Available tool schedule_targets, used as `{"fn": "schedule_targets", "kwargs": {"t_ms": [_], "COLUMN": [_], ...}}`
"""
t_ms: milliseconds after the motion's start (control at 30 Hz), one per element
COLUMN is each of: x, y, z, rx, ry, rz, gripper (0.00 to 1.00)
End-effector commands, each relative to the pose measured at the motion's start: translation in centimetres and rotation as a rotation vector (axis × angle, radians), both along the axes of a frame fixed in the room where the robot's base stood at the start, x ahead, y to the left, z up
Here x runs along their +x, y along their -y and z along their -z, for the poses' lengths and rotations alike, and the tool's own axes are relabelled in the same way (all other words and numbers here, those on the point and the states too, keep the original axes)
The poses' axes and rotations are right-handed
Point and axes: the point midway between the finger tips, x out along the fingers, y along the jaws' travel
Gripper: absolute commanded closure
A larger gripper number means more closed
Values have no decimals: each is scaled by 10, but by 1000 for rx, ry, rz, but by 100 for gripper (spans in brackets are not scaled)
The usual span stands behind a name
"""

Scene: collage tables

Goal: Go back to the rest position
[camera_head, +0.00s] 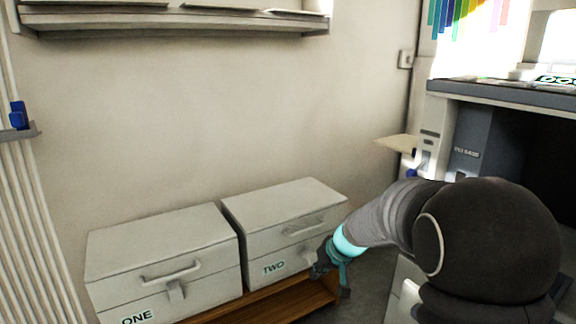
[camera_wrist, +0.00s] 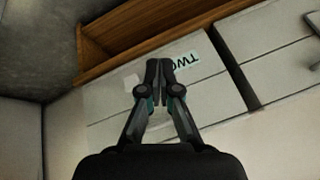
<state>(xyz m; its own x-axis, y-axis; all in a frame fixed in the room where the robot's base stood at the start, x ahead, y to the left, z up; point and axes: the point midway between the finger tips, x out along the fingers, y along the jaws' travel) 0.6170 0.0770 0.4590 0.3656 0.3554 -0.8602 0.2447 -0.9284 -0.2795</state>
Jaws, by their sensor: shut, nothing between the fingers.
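My gripper (camera_head: 334,272) is at the end of my arm, in front of the right end of the box marked TWO (camera_head: 281,223) in the head view. In the wrist view my gripper (camera_wrist: 159,66) is shut, its fingertips together with nothing between them. The box marked TWO (camera_wrist: 110,102) lies behind the fingers there, and its label shows upside down. I cannot tell whether the fingers touch the box.
A box marked ONE (camera_head: 160,250) stands left of box TWO. Both sit on a low wooden shelf (camera_head: 283,306). A grey-white cabinet (camera_head: 432,150) stands at the right. A wall shelf (camera_head: 170,20) hangs above, with bare wall between.

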Motion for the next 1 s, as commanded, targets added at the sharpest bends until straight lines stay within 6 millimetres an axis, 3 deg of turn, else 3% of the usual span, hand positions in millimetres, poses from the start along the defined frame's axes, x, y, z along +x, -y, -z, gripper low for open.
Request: {"fn": "schedule_targets", "kwargs": {"t_ms": [300,600,800,1000], "x": [-117,-218,-272,-307], "y": [22,51,68,78], "z": [-53,-109,-143,-179], "rx": [-64,-177,-250,-294], "ry": [-178,-206,-153,-46], "rz": [124,224,251,246], "gripper": [100,100,100,100]}}
